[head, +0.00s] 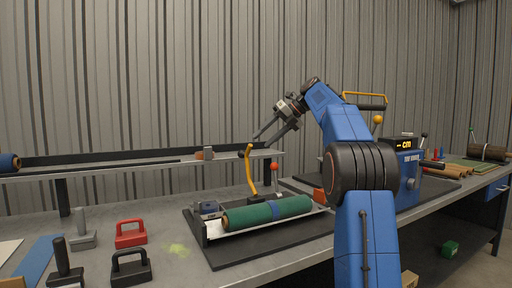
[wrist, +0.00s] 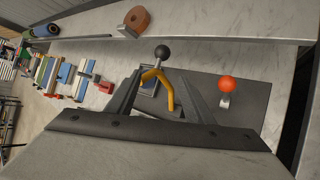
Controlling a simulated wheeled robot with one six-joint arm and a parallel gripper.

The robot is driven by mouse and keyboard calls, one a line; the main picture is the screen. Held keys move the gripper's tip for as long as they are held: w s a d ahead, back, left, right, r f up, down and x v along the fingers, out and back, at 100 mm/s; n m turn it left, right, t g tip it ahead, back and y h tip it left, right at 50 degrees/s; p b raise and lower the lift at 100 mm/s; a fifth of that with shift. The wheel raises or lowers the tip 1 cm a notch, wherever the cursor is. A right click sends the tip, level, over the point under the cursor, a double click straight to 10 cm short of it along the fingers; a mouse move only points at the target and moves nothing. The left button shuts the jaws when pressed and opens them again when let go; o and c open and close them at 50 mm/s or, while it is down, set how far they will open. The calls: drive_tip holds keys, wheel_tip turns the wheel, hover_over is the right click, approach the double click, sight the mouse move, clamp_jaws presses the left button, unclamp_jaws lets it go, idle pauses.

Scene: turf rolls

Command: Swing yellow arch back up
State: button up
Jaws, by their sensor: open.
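The yellow arch (head: 251,172) stands roughly upright in the head view, rising from a dark mount behind the green turf roll (head: 290,207). A black ball knob (head: 241,154) is at its upper end. In the wrist view the yellow arch (wrist: 167,90) shows as a bent bar, with its black knob (wrist: 162,52) above it in the picture. My gripper (head: 262,141) is open and empty, above and just right of the arch's top in the head view. In the wrist view the arch appears between the spread fingers of my gripper (wrist: 161,74); I see no contact.
A red-orange ball on a post (head: 273,167) stands close right of the arch. A raised shelf (head: 130,168) runs behind. Red (head: 131,233) and black handled blocks (head: 131,267) stand at left; a blue display unit (head: 406,165) is at right.

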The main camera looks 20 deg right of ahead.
drive_tip(key=shift+v, duration=1.35)
